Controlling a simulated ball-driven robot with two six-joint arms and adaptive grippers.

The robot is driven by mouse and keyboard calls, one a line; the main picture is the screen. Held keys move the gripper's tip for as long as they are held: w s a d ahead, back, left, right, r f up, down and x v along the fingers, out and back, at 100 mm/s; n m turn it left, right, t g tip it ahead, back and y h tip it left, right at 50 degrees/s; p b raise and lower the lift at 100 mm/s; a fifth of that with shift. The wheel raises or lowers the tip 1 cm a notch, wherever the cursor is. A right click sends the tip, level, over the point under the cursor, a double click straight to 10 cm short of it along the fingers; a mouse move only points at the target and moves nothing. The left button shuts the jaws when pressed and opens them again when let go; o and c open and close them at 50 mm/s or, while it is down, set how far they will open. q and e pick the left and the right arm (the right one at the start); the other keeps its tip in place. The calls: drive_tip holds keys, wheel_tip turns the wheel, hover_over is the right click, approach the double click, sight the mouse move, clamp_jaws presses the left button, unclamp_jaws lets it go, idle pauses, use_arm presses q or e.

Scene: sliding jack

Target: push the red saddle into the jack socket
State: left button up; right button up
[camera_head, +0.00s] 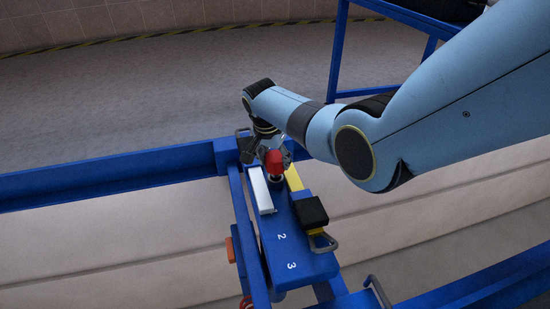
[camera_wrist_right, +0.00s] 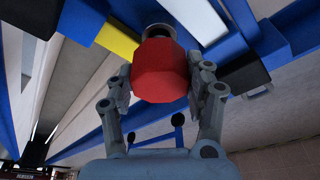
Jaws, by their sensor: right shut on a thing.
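The red saddle (camera_head: 273,160) is a faceted red block above the blue beam of the jack (camera_head: 285,240). It fills the middle of the right wrist view (camera_wrist_right: 160,72). My right gripper (camera_head: 272,154) is shut on the saddle, with a finger on each side of it (camera_wrist_right: 161,80). A round metal piece (camera_wrist_right: 159,31) shows just beyond the saddle in the wrist view. I cannot tell whether it is the socket, or whether the saddle touches it. My left gripper is not in view.
On the beam, a white bar (camera_head: 261,189) lies left of the saddle, and a yellow strip (camera_head: 294,178) and black block (camera_head: 311,212) lie right. The beam's numbered near part is clear. Blue rails (camera_head: 110,175) surround it. An orange part (camera_head: 230,249) sits at left.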

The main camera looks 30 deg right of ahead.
sight(275, 168)
drive_tip(key=shift+w+r, duration=0.1)
drive_tip(key=shift+s+a+b+x, duration=0.1)
drive_tip(key=shift+a+b+x, duration=0.1)
drive_tip(key=shift+b+x, duration=0.5)
drive_tip(key=shift+s+a+b+x, duration=0.15)
drive_tip(key=shift+b+x, duration=0.15)
drive_tip(key=shift+x, duration=0.8)
drive_tip(key=o, duration=1.2)
drive_tip(key=shift+o, duration=0.2)
drive_tip(key=v, duration=1.2)
drive_tip(key=shift+s+a, duration=0.1)
